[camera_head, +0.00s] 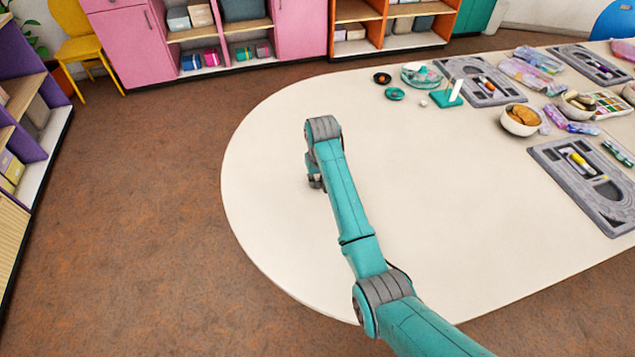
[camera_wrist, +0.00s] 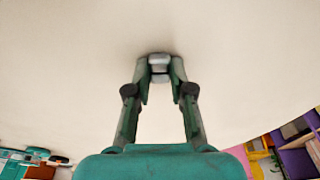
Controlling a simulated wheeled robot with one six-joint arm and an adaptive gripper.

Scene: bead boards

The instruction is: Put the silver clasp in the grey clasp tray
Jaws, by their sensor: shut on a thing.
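My gripper (camera_head: 316,183) is low over the left, rounded end of the white table, partly hidden behind my arm in the head view. In the wrist view my gripper (camera_wrist: 159,73) is shut on a small pale silver piece, the silver clasp (camera_wrist: 159,60), held between the fingertips close to the table top. The clasp cannot be made out in the head view. I cannot tell for sure which thing is the grey clasp tray; grey bead boards with compartments lie at the far side (camera_head: 463,95) and right (camera_head: 578,190) of the table.
The white table (camera_head: 450,200) is bare around my gripper. A black dish (camera_head: 382,77), a teal dish (camera_head: 394,94), a teal stand (camera_head: 447,97) and a bowl of brown pieces (camera_head: 520,119) stand towards the far right. Pens and bags lie beyond.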

